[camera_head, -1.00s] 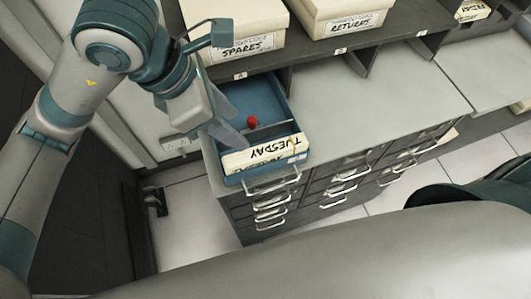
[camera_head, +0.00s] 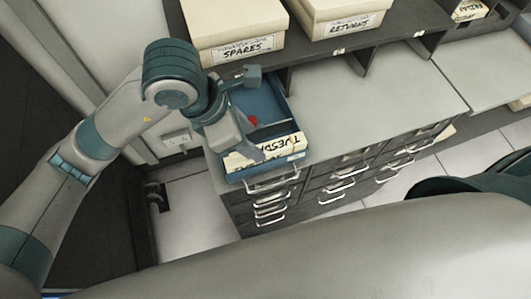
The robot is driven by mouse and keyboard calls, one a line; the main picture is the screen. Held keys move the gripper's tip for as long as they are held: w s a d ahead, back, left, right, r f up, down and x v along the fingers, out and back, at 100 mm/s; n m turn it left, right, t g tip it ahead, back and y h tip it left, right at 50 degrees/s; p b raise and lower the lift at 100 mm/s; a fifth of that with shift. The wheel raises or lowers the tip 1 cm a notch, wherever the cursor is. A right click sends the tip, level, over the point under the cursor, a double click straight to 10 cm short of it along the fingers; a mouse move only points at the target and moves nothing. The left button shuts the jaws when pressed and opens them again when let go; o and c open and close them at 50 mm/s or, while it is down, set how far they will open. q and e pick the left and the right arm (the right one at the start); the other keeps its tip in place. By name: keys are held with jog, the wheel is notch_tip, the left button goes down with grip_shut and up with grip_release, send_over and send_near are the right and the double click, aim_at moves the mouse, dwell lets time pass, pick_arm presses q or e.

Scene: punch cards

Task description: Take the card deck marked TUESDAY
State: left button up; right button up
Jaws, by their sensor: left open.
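The card deck marked TUESDAY (camera_head: 286,143) is a cream block with black lettering that reads upside down. It lies at the front of a blue tray (camera_head: 293,109) on top of the grey drawer cabinet. A small red thing (camera_head: 254,120) shows in the tray behind the deck. My left gripper (camera_head: 254,153) is open and points down over the deck's left part. Its fingers cover some of the lettering. I cannot tell whether they touch the deck. My right gripper is not in view; only part of what may be my right arm shows at the right edge.
Cream boxes marked SPARES (camera_head: 235,28) and RETURNS (camera_head: 345,18) stand on a shelf behind the tray. The cabinet top (camera_head: 380,95) right of the tray is clear. Drawer handles (camera_head: 270,183) stick out from the cabinet's front.

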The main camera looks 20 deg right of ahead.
aim_at(264, 149)
pick_arm(q)
jog(key=shift+s+d+f+p, duration=0.2)
jog(key=shift+d+f+p, duration=0.25)
jog(key=shift+p, duration=0.1)
jog(key=p+x, duration=0.1)
jog(key=x, duration=0.2)
jog(key=shift+s+r, duration=0.1)
jog(key=shift+s, duration=0.1)
jog(key=shift+w+d+f, duration=0.1)
jog(key=shift+d+f, duration=0.05)
jog(key=shift+f, duration=0.25)
jog(key=c, duration=1)
grip_shut()
